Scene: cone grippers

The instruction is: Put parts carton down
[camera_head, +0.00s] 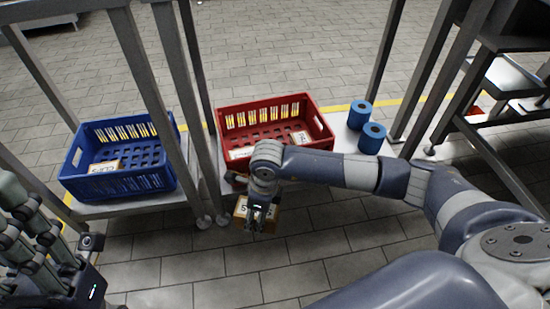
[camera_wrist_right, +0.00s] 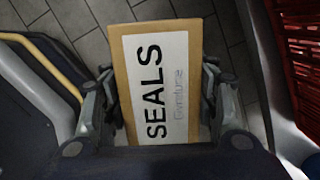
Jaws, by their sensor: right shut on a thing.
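My right gripper (camera_head: 258,222) is shut on a brown parts carton (camera_head: 279,220), in front of the near side of the red crate (camera_head: 322,138). In the right wrist view, the carton (camera_wrist_right: 121,75) lies between the two fingers of the gripper (camera_wrist_right: 158,105), and its white label reads SEALS. The head view shows only part of the carton beside and behind the gripper. My left gripper (camera_head: 90,262) is at the lower left, partly cut off, and its jaws are unclear.
The red crate stands on a low shelf, with pale labels on it. A blue crate (camera_head: 72,180) with a label stands on a shelf to its left. Two blue cylinders (camera_head: 372,138) (camera_head: 360,114) stand right of the red crate. Metal posts (camera_head: 172,95) rise between the crates.

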